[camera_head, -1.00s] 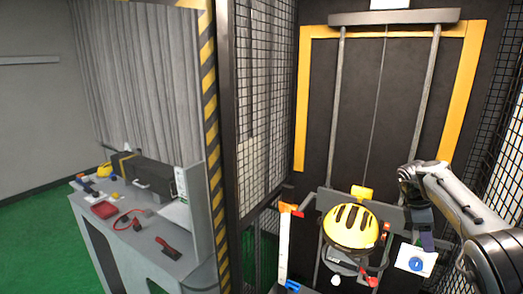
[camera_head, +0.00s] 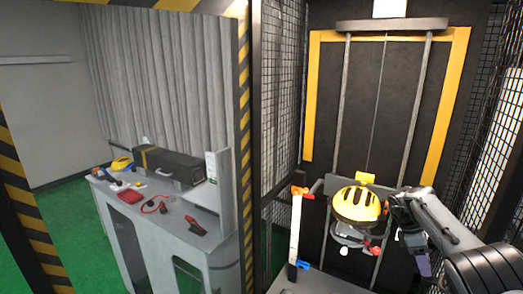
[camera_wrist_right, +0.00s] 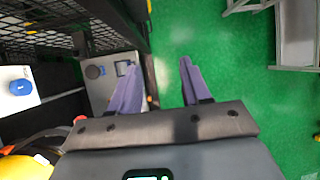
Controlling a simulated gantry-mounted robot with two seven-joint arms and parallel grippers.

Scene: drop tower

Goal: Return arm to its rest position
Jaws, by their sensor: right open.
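My right arm comes in from the right in the head view. Its gripper (camera_head: 423,265) hangs low with purple fingers, to the right of and below a yellow helmet (camera_head: 357,205). In the right wrist view the two fingers of this gripper (camera_wrist_right: 157,82) stand apart with nothing between them, over green floor and the edge of a grey panel. The helmet sits on the drop tower's carriage, apart from the gripper. It shows in part at the lower left of the right wrist view (camera_wrist_right: 25,168). My left gripper is not in view.
Mesh fencing (camera_head: 283,90) stands left of the tower and also close to my right arm. A workbench (camera_head: 165,225) with a dark case (camera_head: 165,165) and tools is at left. A blue button (camera_wrist_right: 20,87) on a white plate is left of the gripper. Green floor (camera_wrist_right: 225,80) is open to the right.

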